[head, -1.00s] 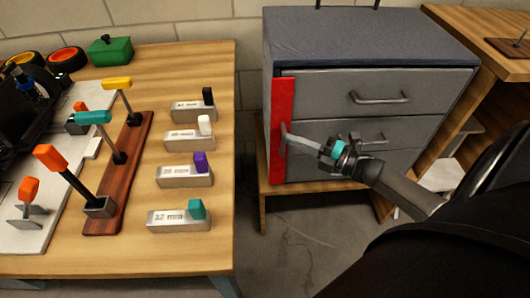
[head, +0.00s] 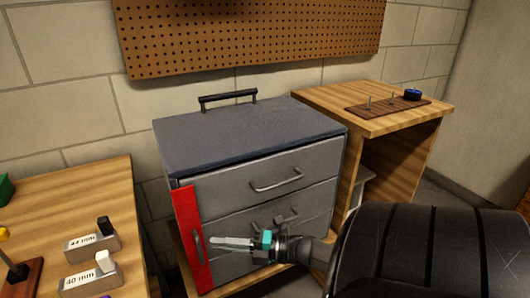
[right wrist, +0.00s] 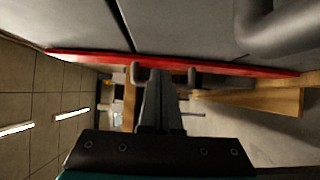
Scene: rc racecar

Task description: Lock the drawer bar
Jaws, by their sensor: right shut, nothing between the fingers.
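The drawer bar is a red upright strip (head: 187,222) along the left front edge of the grey drawer cabinet (head: 250,140). It lies flat across the drawers' left ends and has a small grey handle (head: 198,245) low on it. My right gripper (head: 214,242) is shut and empty, its tips pointing left at the handle, very close to it. In the right wrist view, the shut fingers (right wrist: 157,80) reach toward the red bar (right wrist: 80,54), between two grey handle ends. I cannot tell whether they touch the handle. My left gripper is out of view.
The drawers look closed; a drawer handle (head: 276,181) sticks out above my gripper. A wooden table (head: 90,200) with labelled blocks stands at the left. A wooden stand (head: 400,125) with a pegged board is at the right. A pegboard (head: 250,35) hangs behind.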

